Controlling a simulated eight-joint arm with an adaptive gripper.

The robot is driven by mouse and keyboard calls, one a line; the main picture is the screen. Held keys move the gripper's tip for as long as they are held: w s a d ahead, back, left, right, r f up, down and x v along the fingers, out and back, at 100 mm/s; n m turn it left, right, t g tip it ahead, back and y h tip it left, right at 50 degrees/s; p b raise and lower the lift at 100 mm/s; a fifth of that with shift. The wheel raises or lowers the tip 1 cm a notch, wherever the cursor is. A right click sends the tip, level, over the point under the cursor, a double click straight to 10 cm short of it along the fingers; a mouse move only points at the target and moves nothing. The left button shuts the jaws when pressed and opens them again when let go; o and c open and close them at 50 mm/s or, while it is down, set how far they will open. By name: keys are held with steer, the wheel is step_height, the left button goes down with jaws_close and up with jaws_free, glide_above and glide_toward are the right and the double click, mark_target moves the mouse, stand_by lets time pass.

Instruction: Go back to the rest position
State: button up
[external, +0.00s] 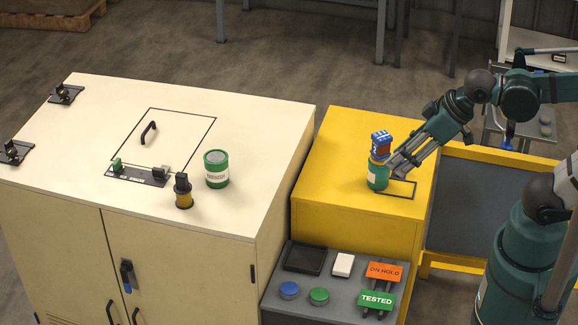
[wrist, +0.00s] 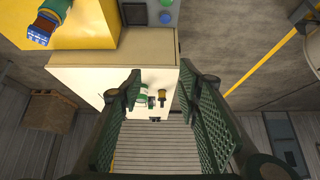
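My gripper (external: 400,166) is low over the yellow stand (external: 330,140), close to the right side of a teal rotor part (external: 377,178) with a blue and brown top. The part stands upright on the stand's top, by a black outlined rectangle. In the wrist view the two finger pads are spread wide and nothing is between them (wrist: 160,92). The part (wrist: 52,18) shows at the upper left there, outside the fingers. Whether a finger touches it cannot be told.
A cream cabinet (external: 60,130) stands left, with a black handle (external: 149,132), green can (external: 216,169) and black-and-yellow piece (external: 183,191) on top. A grey panel (external: 340,290) with buttons and "ON HOLD" (external: 384,272) and "TESTED" (external: 377,300) signs lies in front of the stand.

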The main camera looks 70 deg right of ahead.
step_height(320, 180, down, 8)
steer(key=b, duration=0.6)
steer(key=shift+r, duration=0.25)
stand_by(0.7)
